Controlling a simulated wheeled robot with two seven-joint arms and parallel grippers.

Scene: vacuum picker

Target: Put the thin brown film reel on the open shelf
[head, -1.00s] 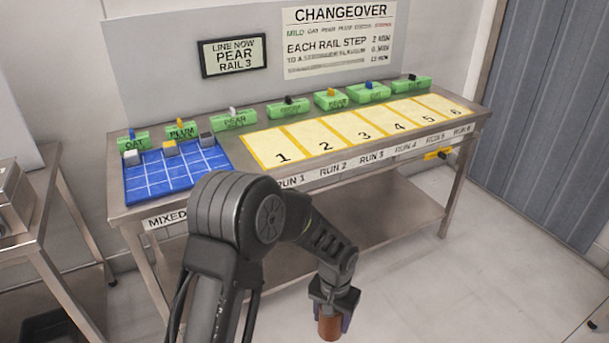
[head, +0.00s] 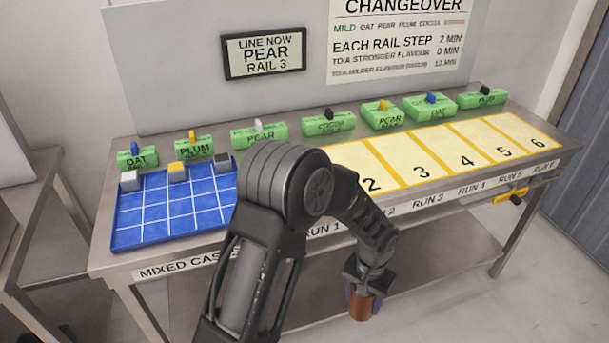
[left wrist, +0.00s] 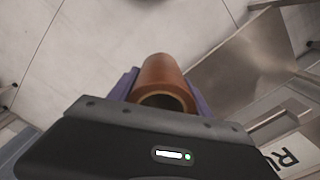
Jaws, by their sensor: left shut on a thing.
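The brown film reel (head: 362,304) is a short brown cylinder with a hollow core. My left gripper (head: 364,294) is shut on it and holds it in the air in front of the table's front edge. In the left wrist view the reel (left wrist: 163,84) sits between the purple finger pads, its open end facing the camera. The open shelf (head: 415,255) looks to be the bare metal lower deck under the table, behind the reel; my arm hides part of it. My right gripper is not in view.
The steel table (head: 110,262) carries a blue gridded tray (head: 125,236) with small cubes, several green labelled boxes (head: 260,134) and yellow numbered panels (head: 420,160). A yellow part (head: 510,196) juts from the front right edge. A side bench (head: 20,220) stands at left. Floor in front is clear.

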